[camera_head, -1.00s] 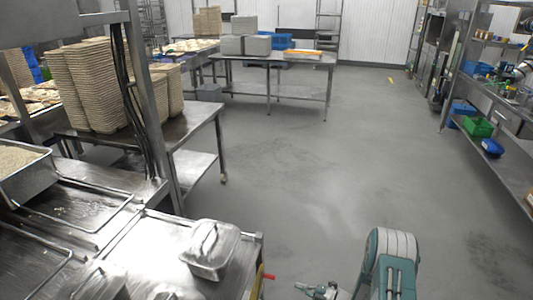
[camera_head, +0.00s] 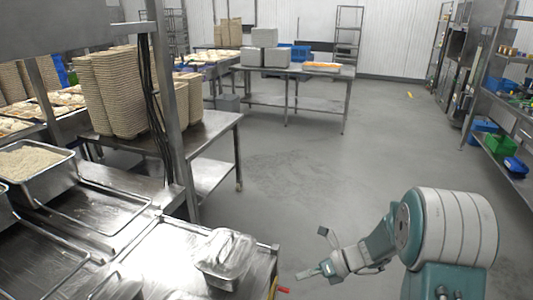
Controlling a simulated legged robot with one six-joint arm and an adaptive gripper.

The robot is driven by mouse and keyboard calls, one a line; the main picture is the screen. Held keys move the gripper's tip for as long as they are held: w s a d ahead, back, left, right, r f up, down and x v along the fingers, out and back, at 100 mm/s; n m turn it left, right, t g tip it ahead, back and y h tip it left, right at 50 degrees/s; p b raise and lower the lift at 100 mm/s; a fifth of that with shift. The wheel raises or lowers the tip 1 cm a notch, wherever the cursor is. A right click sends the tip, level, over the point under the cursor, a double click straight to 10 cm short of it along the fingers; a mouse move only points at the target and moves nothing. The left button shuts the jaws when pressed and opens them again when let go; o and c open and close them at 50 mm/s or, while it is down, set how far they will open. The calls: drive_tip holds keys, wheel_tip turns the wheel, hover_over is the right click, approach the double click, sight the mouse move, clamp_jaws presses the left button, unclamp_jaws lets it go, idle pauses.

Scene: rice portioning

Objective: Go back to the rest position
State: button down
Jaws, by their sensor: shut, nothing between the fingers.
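My gripper (camera_head: 312,273) is at the lower middle of the head view, over the floor just right of the steel counter's corner. Its fingers point left toward the counter and are shut with nothing between them. My arm is folded at the lower right, with its large white and teal joint nearest the camera. The gripper is apart from the lidded steel container (camera_head: 226,258), which stands on the counter (camera_head: 165,245) to its left.
A steel tray of rice (camera_head: 60,187) sits on the counter at left. Stacked baskets (camera_head: 110,95) stand on a table behind. A red handle (camera_head: 283,290) is at the counter's corner. Shelving (camera_head: 500,140) lines the right. The grey floor (camera_head: 310,170) between is clear.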

drive_tip(key=s+d+r+n+t+h, duration=0.2)
drive_tip(key=s+r+n+h, duration=0.4)
drive_tip(key=s+r+n, duration=0.3)
drive_tip(key=s+d+r+n+t+h, duration=0.3)
drive_tip(key=s+r+n+h, duration=0.3)
drive_tip(key=n, duration=1.2)
drive_tip(key=shift+s+d+r+n, duration=0.35)
drive_tip(key=shift+s+r, duration=1.85)
drive_tip(key=shift+s, duration=1.3)
